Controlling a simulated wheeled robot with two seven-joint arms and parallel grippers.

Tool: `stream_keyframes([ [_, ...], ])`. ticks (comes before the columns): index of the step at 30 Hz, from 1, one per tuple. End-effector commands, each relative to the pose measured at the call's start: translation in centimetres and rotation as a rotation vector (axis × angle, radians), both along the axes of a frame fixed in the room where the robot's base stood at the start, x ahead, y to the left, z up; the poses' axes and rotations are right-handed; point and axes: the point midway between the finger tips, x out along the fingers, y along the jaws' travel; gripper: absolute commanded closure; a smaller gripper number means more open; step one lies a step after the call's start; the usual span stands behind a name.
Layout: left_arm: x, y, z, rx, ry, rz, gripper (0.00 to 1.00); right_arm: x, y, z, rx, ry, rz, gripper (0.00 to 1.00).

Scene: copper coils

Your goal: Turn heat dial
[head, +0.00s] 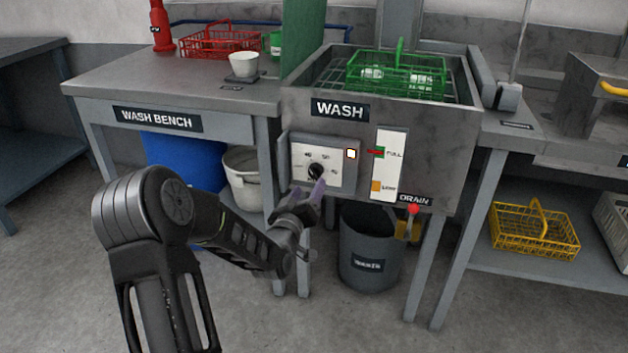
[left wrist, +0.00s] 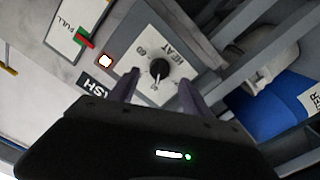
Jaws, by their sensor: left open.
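The heat dial (head: 315,172) is a black knob on a pale plate on the front of the grey wash tank (head: 440,150). In the left wrist view the dial (left wrist: 159,69) shows with the word HEAT and numbers around it, and a pale pointer on the knob. My left gripper (head: 308,190) is open in front of the dial plate, just below the knob in the head view. In the left wrist view its two fingers (left wrist: 157,90) are apart, with the knob showing between and beyond their tips. I cannot tell whether they touch it. My right gripper is not in view.
A lit square indicator (head: 351,154) and a level gauge (head: 389,165) sit right of the dial. A red drain knob (head: 413,209) is below. A grey bucket (head: 368,250) stands under the tank. A green basket (head: 395,73) sits in the tank.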

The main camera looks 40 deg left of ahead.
Motion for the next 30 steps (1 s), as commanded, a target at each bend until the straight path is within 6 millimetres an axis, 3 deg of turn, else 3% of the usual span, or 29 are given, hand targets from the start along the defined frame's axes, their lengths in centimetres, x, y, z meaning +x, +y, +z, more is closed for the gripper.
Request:
stream_keyframes([
  [9,4.5,1.5,-0.1,-0.001,0.0,0.0,0.44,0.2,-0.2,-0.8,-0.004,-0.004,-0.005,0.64],
  [21,5.3,1.8,0.0,0.0,0.0,0.001,0.44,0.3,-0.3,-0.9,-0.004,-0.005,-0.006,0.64],
  [30,5.3,1.8,0.0,0.0,0.0,0.001,0.69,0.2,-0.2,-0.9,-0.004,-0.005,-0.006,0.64],
])
